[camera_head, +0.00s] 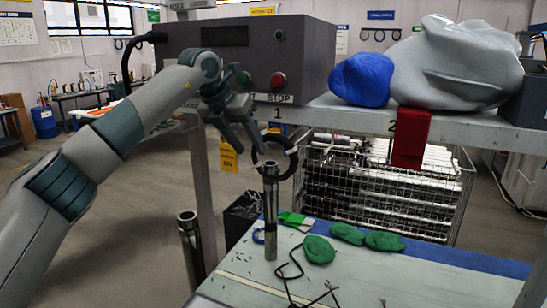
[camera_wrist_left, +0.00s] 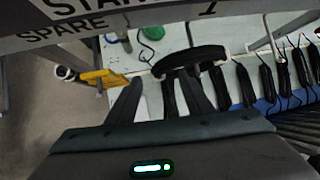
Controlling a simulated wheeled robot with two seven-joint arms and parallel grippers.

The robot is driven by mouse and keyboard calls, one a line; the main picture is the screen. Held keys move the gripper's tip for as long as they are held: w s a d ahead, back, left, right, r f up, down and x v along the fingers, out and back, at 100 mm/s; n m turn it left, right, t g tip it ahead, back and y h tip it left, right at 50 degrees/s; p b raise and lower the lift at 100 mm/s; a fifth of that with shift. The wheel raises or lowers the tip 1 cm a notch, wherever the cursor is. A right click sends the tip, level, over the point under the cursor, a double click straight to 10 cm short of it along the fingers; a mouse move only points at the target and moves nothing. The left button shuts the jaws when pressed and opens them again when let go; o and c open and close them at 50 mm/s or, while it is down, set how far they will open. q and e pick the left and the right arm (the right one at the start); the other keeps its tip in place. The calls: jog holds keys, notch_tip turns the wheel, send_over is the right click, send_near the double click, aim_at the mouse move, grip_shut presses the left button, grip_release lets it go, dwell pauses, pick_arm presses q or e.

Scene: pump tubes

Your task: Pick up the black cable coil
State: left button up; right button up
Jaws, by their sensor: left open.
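The black cable coil (camera_head: 273,157) is a dark ring below the shelf edge, by the "1" label, in the head view. It overlaps the top of an upright metal tube; I cannot tell whether they touch. In the left wrist view the coil (camera_wrist_left: 190,60) shows nearly edge-on, just beyond the fingertips. My left gripper (camera_head: 245,138) is at the upper left of the coil, under the shelf edge. In the left wrist view its two fingers (camera_wrist_left: 162,85) are apart, with the right one close to the coil; contact is unclear. My right gripper is not in view.
The shelf (camera_head: 325,117) carries a control box (camera_head: 255,55) with buttons, a blue bundle (camera_head: 362,79) and a grey bag (camera_head: 455,65). A red block (camera_head: 411,138) hangs at its edge. Below stand the metal tube (camera_head: 270,215), green cloths (camera_head: 318,249) and a wire basket (camera_head: 380,190).

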aim_at(252, 155)
pick_arm(q)
jog(key=shift+p+x, duration=0.8)
jog(key=shift+p, duration=0.15)
jog(key=p+x, duration=0.1)
jog(key=x, duration=0.1)
jog(key=shift+w+f+p, duration=0.2)
jog(key=shift+f+p, duration=0.15)
jog(key=shift+p, duration=0.05)
jog(key=shift+w+d+f, duration=0.15)
jog(key=shift+f, duration=0.25)
jog(key=c, duration=1)
jog(key=shift+r, duration=0.1)
grip_shut()
